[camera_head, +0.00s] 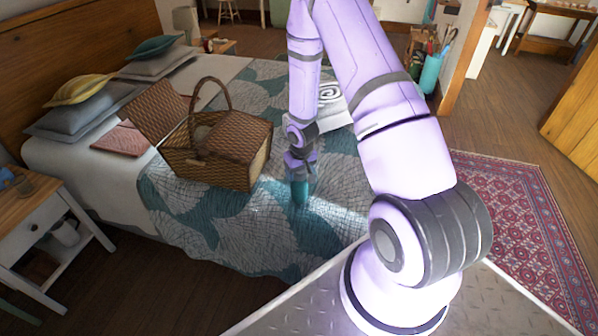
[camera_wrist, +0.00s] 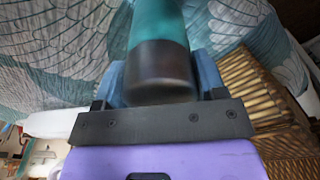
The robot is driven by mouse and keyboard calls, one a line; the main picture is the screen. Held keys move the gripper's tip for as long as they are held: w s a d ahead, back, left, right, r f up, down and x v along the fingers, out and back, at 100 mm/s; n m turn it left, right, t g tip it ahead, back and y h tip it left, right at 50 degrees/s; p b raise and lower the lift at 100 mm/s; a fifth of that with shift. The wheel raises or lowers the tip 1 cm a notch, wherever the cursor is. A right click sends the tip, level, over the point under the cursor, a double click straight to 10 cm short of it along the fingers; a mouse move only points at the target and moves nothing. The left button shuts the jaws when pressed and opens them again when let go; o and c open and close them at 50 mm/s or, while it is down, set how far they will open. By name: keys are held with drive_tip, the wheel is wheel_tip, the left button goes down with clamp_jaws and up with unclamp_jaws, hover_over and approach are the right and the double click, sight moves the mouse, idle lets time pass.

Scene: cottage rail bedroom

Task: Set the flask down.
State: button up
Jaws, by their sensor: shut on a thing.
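The flask is a teal cylinder with a dark end. In the head view the flask (camera_head: 300,192) hangs below my gripper (camera_head: 299,172), upright, over the front part of the bed. In the wrist view the flask (camera_wrist: 158,50) lies between the two fingers of my gripper (camera_wrist: 160,85), which is shut on it. The patterned teal and grey bedspread (camera_head: 240,230) is beneath it. I cannot tell whether the flask's lower end touches the bedspread.
An open wicker basket (camera_head: 215,155) stands on the bed just left of the flask; its weave also shows at right in the wrist view (camera_wrist: 250,90). A white item with a spiral (camera_head: 332,93) lies behind my arm. The bedspread in front is clear.

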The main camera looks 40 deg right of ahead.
drive_tip(key=shift+f, duration=0.1)
drive_tip(key=o, duration=1.5)
drive_tip(key=shift+o, duration=0.2)
drive_tip(key=r, duration=0.4)
drive_tip(key=s+r, duration=0.1)
drive_tip(key=r, duration=0.7)
drive_tip(key=shift+s+a, duration=0.1)
drive_tip(key=shift+s, duration=0.1)
drive_tip(key=s+a+r+t, duration=0.1)
drive_tip(key=s+a+r, duration=0.1)
drive_tip(key=r, duration=0.7)
drive_tip(key=s+a+r+h, duration=0.1)
drive_tip(key=s+a+r, duration=0.1)
drive_tip(key=r, duration=0.6)
drive_tip(key=s+a+r+t, duration=0.1)
drive_tip(key=s+a+r, duration=0.15)
drive_tip(key=r, duration=0.65)
drive_tip(key=s+a+r+t, duration=0.1)
drive_tip(key=s+a+r, duration=0.2)
drive_tip(key=s+r, duration=0.3)
drive_tip(key=s+a+r+n+y, duration=0.1)
drive_tip(key=s+a+r, duration=0.2)
drive_tip(key=s, duration=1)
wheel_tip(320, 180, up, 3)
drive_tip(key=shift+a+t, duration=0.25)
drive_tip(key=shift+t, duration=0.15)
